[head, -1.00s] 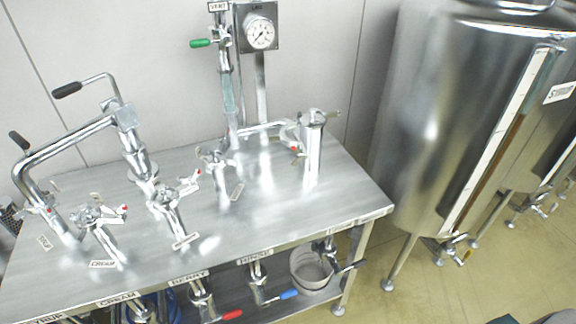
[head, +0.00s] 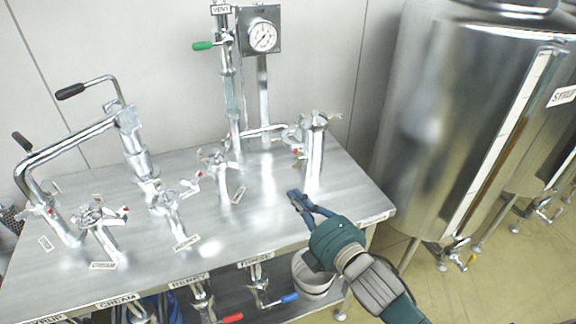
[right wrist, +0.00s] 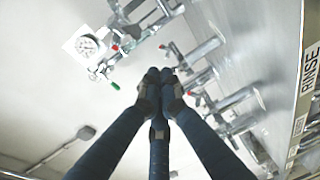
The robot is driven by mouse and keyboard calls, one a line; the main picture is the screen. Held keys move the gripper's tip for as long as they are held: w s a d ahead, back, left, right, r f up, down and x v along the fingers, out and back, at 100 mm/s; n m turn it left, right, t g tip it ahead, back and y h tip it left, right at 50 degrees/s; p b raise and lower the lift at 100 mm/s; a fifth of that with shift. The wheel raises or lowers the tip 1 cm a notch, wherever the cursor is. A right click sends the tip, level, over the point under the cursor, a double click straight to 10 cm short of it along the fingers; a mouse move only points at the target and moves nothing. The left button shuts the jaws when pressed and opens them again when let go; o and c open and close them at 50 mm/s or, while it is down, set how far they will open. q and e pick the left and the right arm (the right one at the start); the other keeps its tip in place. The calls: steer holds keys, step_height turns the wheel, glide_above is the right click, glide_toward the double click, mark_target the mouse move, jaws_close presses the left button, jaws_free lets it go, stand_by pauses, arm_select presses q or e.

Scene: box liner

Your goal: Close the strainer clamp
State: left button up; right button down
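An upright steel cylinder that looks like the strainer (head: 315,155) stands at the right end of the steel table. A ring-like clamp with a small red tip (head: 297,148) sits at its upper left side; whether it is open or closed is too small to tell. My right gripper (head: 297,194) is in front of and below the cylinder, above the table's right front part, apart from it. Its dark fingers come together at the tips, with nothing seen between them; the tips also meet in the right wrist view (right wrist: 160,76). My left gripper is not in view.
Several pipe fittings with clamps stand on the left and middle of the table (head: 255,220). A gauge (head: 262,36) and a green-handled vent valve (head: 203,45) rise behind. A large steel tank (head: 445,120) stands to the right. A bucket (head: 311,277) sits on the lower shelf.

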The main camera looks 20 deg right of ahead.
steer(key=w+d+r+n+y+p, duration=0.1)
steer(key=w+p, duration=0.3)
steer(key=w, duration=0.5)
steer(key=shift+w+r+n+t, duration=0.4)
steer(key=shift+r, duration=0.15)
steer(key=shift+s+d, duration=0.1)
